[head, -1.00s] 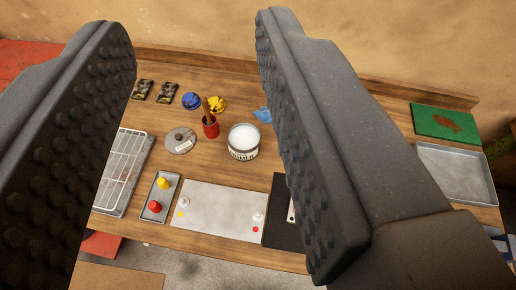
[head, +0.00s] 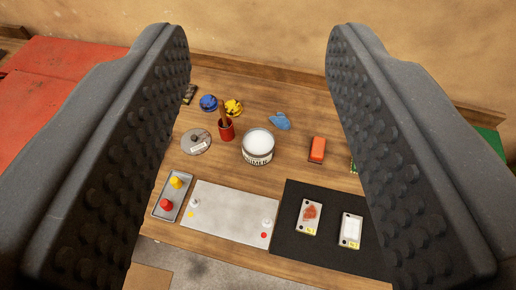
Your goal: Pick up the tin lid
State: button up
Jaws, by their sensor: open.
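The tin lid (head: 196,142) is a round grey disc with a dark knob on top and a pale label. It lies flat on the wooden workbench (head: 290,95), left of an open tin of white contents (head: 257,147). My gripper (head: 262,150) is open and empty, its two dark studded jaws wide apart at the left and right of the view. The lid shows between the jaws, nearer the left one, and nothing touches it.
A red pot with a brush (head: 226,130) stands between lid and tin. Blue (head: 208,103) and yellow (head: 234,107) items lie behind. In front are a small tray (head: 172,196) with red and yellow knobs, a metal plate (head: 230,212) and a black mat (head: 325,253).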

aim_at(195, 141)
jog(key=u, duration=0.85)
jog(key=k, duration=1.15)
jog(key=u, duration=0.75)
jog(key=i, duration=1.3)
jog(key=z, duration=1.2)
jog(key=i, duration=0.9)
jog(key=z, duration=0.75)
